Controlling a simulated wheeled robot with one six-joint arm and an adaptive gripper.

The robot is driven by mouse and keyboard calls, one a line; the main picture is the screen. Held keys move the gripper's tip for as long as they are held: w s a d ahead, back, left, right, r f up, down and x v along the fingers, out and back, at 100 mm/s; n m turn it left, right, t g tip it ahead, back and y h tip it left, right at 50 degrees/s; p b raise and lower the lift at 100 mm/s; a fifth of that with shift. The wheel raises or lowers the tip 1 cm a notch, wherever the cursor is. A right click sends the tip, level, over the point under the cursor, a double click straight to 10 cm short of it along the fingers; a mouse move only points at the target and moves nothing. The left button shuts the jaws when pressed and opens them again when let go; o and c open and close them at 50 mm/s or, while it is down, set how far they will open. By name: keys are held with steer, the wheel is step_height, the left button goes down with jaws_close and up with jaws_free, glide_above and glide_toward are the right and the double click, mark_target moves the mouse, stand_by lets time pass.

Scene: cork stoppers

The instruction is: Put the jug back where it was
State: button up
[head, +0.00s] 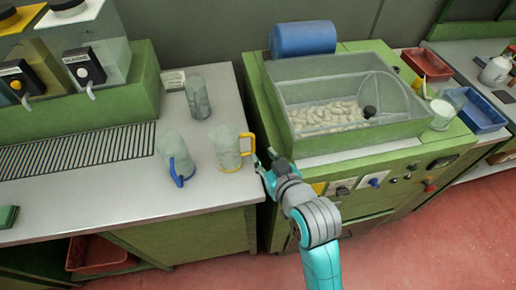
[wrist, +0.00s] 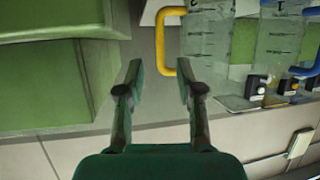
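A clear jug with a yellow handle (head: 228,150) stands upright near the right end of the grey counter. Its handle faces right, toward my gripper (head: 266,164). A clear jug with a blue handle (head: 175,155) stands to its left, and a clear vessel (head: 197,98) with no handle visible stands behind. In the wrist view, my gripper (wrist: 159,76) is open, with nothing between its fingers. The yellow-handled jug (wrist: 207,45) shows just beyond the right fingertip; I cannot tell if they touch. The blue-handled jug (wrist: 276,45) is farther right.
A drip grate (head: 80,150) and dispensers with taps (head: 85,65) are at the left. A green machine with a clear-lidded bin of corks (head: 335,112) stands right of the counter, across a narrow gap. A white cup (head: 441,112) and a blue tray (head: 483,110) are farther right.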

steer(key=v, duration=0.3)
steer(key=shift+s+r, duration=0.15)
stand_by(0.6)
